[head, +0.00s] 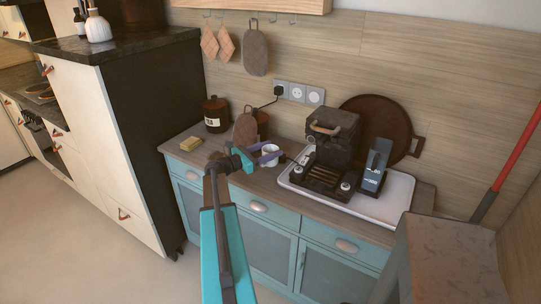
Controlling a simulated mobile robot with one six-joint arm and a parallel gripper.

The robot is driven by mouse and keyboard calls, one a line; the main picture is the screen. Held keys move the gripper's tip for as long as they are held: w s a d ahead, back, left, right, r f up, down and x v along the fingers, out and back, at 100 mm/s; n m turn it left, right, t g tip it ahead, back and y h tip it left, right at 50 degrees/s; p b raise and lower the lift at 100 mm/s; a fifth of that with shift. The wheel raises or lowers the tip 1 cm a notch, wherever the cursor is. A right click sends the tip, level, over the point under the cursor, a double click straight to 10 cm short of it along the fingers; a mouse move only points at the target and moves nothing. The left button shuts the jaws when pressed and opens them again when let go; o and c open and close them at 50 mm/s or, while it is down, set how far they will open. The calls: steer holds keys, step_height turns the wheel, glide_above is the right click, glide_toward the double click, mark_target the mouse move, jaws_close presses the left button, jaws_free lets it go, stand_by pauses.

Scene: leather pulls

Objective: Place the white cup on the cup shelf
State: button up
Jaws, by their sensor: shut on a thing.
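The white cup (270,150) is small in the head view, just above or on the wooden counter, left of the white tray. My gripper (268,154), with purple fingers, reaches it from the left and is shut on it. The fingers hide part of the cup. I cannot tell whether its base touches the counter. A wooden shelf (250,6) with hooks under it is on the wall at the top edge; only its lower part shows, and I cannot tell if it is the cup shelf.
A white tray (398,205) holds a dark coffee machine (330,140) and a grinder (375,165). A tall cabinet (110,130) stands left.

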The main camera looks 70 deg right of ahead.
stand_by(0.3)
steer(key=shift+d, duration=0.5)
steer(key=shift+f+p, duration=0.85)
steer(key=shift+f, duration=0.95)
steer(key=shift+f, duration=0.1)
steer(key=o, duration=1.2)
steer(key=b+v, duration=0.3)
steer(key=v, duration=0.9)
